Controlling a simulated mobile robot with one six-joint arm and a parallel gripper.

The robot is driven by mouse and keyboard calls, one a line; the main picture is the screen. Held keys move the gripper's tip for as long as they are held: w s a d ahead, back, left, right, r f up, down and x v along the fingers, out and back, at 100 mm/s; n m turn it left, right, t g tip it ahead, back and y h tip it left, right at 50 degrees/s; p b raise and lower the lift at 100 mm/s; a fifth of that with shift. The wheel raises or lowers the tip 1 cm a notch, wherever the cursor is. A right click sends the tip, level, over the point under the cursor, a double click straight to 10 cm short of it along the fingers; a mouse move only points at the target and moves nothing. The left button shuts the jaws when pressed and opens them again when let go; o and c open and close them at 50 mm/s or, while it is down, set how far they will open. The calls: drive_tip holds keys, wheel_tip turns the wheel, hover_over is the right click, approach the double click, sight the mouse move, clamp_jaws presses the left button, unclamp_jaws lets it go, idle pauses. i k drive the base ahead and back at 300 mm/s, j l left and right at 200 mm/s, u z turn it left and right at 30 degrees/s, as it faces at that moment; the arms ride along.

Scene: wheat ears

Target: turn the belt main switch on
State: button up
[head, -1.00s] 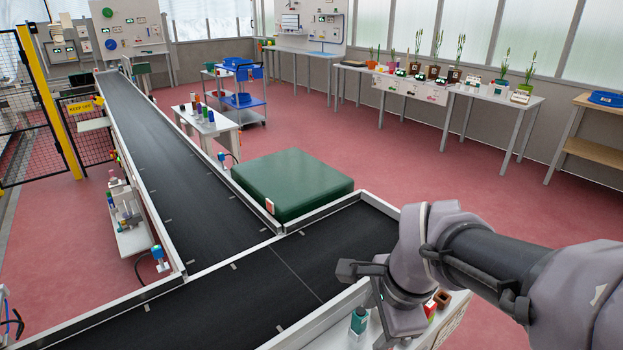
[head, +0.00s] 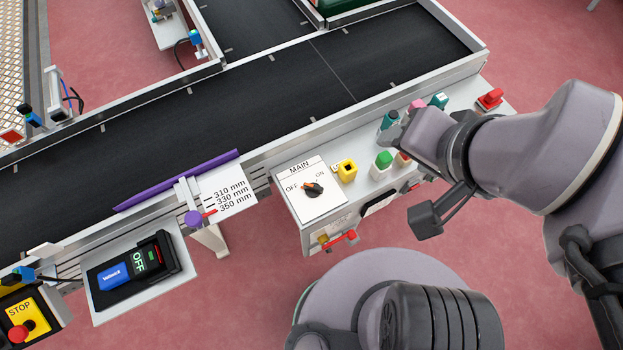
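The belt main switch (head: 314,189) is a black rotary knob with an orange mark, on a white plate (head: 323,207) lettered MAIN, OFF at left and ON at upper right. The orange mark sits on the knob's upper-left side, toward OFF; its exact angle is hard to tell. The plate is on a grey control box beside the belt. My arm's end with my gripper (head: 428,215) is to the right of the switch, apart from it. A dark block shows there, but I cannot make out both fingertips. Nothing covers the switch.
A red-handled lever (head: 340,239) is on the box front. A display reading OFF (head: 139,260) and a STOP button (head: 19,333) are at left.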

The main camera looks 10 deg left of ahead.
sight(313, 189)
drive_tip(key=l+u, duration=0.4)
drive_tip(key=l, duration=0.2)
drive_tip(key=l+u, duration=0.35)
drive_tip(key=l, duration=0.25)
